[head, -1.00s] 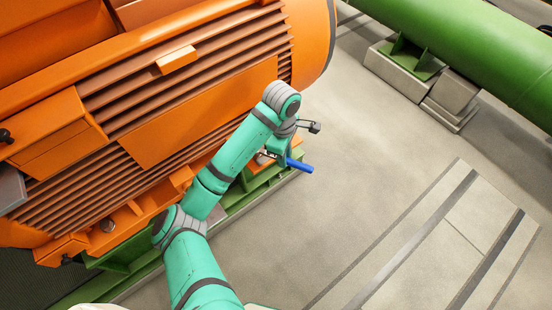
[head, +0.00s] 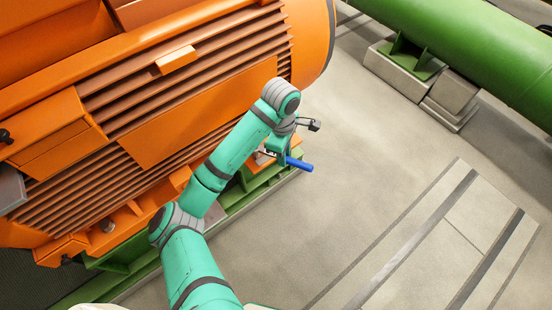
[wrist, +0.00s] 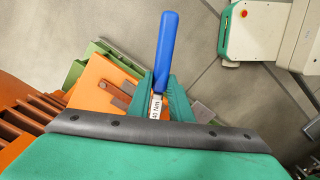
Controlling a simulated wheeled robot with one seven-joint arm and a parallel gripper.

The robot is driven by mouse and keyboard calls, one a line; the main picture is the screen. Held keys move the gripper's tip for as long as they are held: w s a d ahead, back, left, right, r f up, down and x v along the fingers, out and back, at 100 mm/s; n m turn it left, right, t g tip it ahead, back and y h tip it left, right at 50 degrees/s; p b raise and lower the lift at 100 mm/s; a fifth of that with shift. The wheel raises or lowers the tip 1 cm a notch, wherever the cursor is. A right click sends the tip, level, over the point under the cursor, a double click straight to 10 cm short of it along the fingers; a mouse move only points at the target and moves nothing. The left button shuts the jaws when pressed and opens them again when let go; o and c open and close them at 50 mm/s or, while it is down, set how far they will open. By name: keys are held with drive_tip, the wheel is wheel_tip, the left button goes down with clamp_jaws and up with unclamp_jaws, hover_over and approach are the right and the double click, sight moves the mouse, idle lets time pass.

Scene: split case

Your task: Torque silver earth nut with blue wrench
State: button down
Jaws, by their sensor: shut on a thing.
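The blue wrench (head: 301,164) has a blue handle that sticks out from my gripper (head: 283,151) to the right, low beside the orange machine. In the wrist view the blue wrench (wrist: 167,50) points up the picture, with a white label reading 40 Nm near the jaws. My gripper (wrist: 161,96) is shut on the wrench. The wrench's head is hidden behind my gripper and wrist. I cannot make out the silver earth nut in either view, so I cannot tell whether the wrench touches it.
The large orange machine (head: 200,110) stands on a green base frame (head: 262,184) close to my arm. In the wrist view an orange block (wrist: 97,82) lies left of the jaws. A green pipe (head: 470,50) on a grey support is at upper right. The floor (head: 380,190) right of my gripper is clear.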

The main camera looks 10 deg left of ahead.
drive_tip(key=shift+r, duration=0.15)
drive_tip(key=shift+w+d+r, duration=0.1)
drive_tip(key=shift+r, duration=1.2)
